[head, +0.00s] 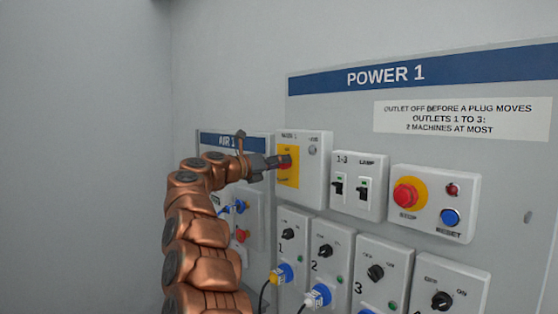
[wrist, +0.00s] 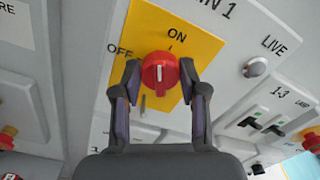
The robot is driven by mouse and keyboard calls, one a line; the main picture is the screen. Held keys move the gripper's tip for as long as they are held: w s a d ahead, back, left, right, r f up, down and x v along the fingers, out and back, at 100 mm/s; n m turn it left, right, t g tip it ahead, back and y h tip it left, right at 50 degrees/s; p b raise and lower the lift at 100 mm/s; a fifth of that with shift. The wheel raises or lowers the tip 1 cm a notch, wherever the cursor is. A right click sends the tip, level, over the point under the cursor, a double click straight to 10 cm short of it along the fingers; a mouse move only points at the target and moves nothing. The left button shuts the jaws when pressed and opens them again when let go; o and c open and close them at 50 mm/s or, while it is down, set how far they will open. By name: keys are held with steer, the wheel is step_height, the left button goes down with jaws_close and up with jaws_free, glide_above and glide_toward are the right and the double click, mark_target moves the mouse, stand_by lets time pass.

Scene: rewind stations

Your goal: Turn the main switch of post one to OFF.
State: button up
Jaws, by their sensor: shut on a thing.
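The main switch is a red rotary knob (wrist: 160,72) on a yellow plate marked ON and OFF, in the wrist view. Its white mark points up, roughly toward the ON label and a little left of it. In the head view the yellow plate (head: 289,177) sits on the white MAIN 1 box (head: 314,165), with the knob largely hidden by my gripper. My gripper (wrist: 160,82) is shut on the red knob, with one finger on its left side and one on its right. It also shows in the head view (head: 279,162).
The LIVE lamp (wrist: 256,67) looks grey. Right of the box are breaker switches (head: 351,188), then a red stop button (head: 405,196) and a blue reset button (head: 450,217). Outlet boxes with knobs (head: 288,234) and plugs lie below. The AIR 1 panel (head: 229,142) is left.

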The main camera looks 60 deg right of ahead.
steer(key=n+p, duration=0.1)
steer(key=n, duration=0.1)
steer(key=n+p, duration=0.1)
steer(key=p, duration=0.1)
steer(key=shift+r+n, duration=0.2)
steer(key=shift+n, duration=0.2)
steer(key=shift+w+f+n+p, duration=0.1)
steer(key=shift+f+n+p, duration=0.05)
steer(key=shift+n+p, duration=1.55)
steer(key=shift+w+f+n+p, duration=0.1)
steer(key=shift+n+p, duration=1.35)
steer(key=shift+n, duration=0.45)
steer(key=o, duration=1.1)
steer(key=shift+s+f, duration=0.1)
steer(key=shift+f, duration=0.05)
steer(key=shift+o, duration=0.2)
